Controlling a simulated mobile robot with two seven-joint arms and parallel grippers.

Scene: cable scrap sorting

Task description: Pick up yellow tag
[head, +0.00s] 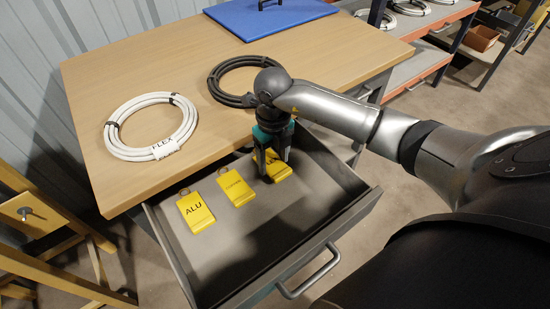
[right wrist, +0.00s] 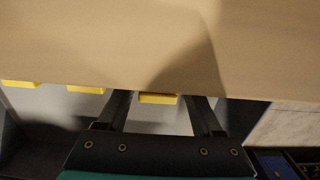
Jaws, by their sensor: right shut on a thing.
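Three yellow tags with metal rings are in the open grey drawer (head: 225,257). The left one is the tag marked ALU (head: 195,212), the middle one is the yellow tag (head: 236,187) with small print. The right yellow tag (head: 281,171) is partly hidden by my right gripper (head: 271,170), which points down and is shut on it. In the right wrist view this tag (right wrist: 158,99) shows between the two fingers (right wrist: 160,115). I cannot tell whether it is clear of the drawer floor. My left gripper is not in view.
The wooden tabletop (head: 110,85) overhangs the drawer's back and fills much of the right wrist view. On it lie a white cable coil (head: 120,150) marked FLEX, a black cable coil (head: 214,83) and a blue board (head: 270,14). The drawer handle (head: 310,278) faces front.

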